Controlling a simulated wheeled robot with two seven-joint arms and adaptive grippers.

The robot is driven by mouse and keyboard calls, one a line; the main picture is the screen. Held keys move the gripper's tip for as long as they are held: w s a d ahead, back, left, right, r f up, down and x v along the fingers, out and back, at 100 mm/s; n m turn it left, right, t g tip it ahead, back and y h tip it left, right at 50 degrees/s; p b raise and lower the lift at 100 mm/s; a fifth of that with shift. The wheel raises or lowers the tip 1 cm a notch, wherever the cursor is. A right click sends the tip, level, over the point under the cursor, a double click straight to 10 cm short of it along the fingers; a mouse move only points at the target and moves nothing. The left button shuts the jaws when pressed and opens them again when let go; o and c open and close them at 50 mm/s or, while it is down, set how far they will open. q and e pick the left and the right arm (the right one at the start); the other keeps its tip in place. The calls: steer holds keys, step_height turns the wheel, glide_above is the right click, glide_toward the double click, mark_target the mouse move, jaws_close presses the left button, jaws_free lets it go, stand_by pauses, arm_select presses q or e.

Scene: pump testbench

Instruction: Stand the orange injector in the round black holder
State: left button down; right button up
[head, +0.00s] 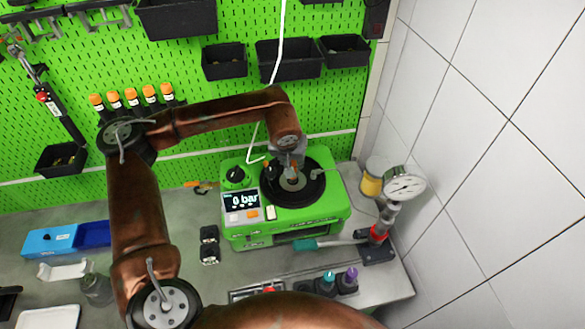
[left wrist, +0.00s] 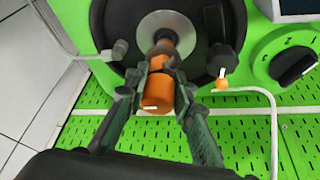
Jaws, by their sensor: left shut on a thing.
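The orange injector (left wrist: 158,93) is between the fingers of my left gripper (left wrist: 160,86) in the left wrist view. The gripper is shut on it. Its far end is over the silver disc (left wrist: 152,22) in the middle of the round black holder (left wrist: 116,22). I cannot tell whether that end is seated in the disc or just above it. In the head view the holder (head: 317,188) is on top of the green test bench (head: 335,210). My left gripper (head: 290,163) is over its middle and mostly hides the injector. My right gripper is not in view.
A display reading 0 bar (head: 241,201) is left of the holder. A pressure gauge (head: 404,187) stands to the right, near the tiled wall. Several orange-capped vials (head: 131,96) sit on the green pegboard. A blue box (head: 50,240) is on the table at left.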

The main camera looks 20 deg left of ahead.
arm_select(q)
step_height(320, 180, down, 3)
steer(key=shift+w+f+p, duration=0.1)
steer(key=shift+w+p, duration=0.05)
steer(key=shift+p, duration=0.35)
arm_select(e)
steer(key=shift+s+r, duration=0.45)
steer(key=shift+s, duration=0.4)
arm_select(q)
steer(key=shift+f, duration=0.1)
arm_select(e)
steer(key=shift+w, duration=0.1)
arm_select(q)
steer(key=shift+f+b, duration=0.3)
steer(key=shift+b, duration=0.05)
steer(key=c, duration=1.9)
jaws_free()
steer(key=shift+o, duration=1.2)
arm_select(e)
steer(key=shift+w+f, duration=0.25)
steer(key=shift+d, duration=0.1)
arm_select(q)
steer(key=shift+r, duration=0.15)
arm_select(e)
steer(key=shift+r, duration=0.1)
